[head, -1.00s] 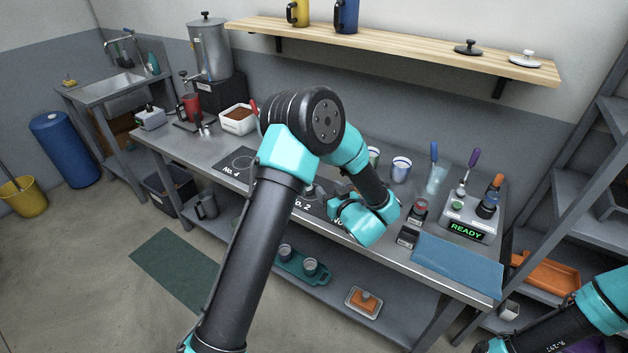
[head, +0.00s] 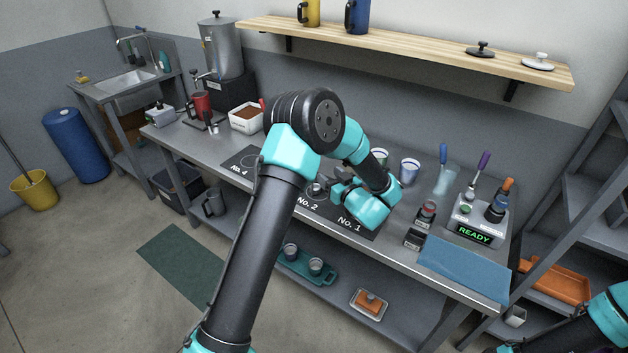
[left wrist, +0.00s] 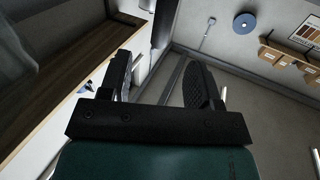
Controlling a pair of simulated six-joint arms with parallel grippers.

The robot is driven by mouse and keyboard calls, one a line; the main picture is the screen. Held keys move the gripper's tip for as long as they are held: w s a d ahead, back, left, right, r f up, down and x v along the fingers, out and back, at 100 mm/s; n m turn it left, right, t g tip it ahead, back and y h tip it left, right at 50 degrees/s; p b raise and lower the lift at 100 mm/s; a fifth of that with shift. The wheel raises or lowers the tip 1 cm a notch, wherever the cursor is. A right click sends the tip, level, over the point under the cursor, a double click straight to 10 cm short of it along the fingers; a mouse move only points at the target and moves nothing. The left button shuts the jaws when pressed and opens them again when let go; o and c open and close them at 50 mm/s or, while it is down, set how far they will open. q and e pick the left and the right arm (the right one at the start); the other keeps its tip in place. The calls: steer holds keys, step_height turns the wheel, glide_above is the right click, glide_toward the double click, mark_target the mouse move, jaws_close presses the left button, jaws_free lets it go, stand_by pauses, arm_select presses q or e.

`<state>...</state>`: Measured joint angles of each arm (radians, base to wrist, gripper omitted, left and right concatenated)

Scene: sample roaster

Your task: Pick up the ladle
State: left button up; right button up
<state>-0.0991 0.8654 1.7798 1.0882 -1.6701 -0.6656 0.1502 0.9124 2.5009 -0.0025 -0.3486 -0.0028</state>
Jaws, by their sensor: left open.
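I cannot pick out the ladle for certain. A red handle (head: 262,103) stands up at the white tub of brown grounds (head: 246,118), partly hidden behind my left arm; I cannot tell what it belongs to. Blue-handled (head: 443,154) and purple-handled (head: 482,162) tools stand at the right of the counter. My left gripper (head: 318,188) is over the middle of the counter near the No. 2 marking, apart from these handles. In the left wrist view its two fingers (left wrist: 158,82) are spread with nothing between them. My right gripper is outside the views.
The steel counter (head: 205,150) carries a red mug (head: 201,103), white cups (head: 409,170), a READY device (head: 474,234) and a blue cloth (head: 464,268). A wooden shelf (head: 410,45) hangs above. A teal tray (head: 305,266) lies on the lower shelf. My left arm hides mid-counter.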

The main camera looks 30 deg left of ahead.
arm_select(q)
steer(key=x, duration=0.6)
steer(key=shift+w, duration=0.1)
steer(key=x, duration=0.5)
steer(key=shift+a, duration=0.15)
stand_by(0.4)
jaws_close()
stand_by(0.4)
steer(key=shift+r, duration=0.15)
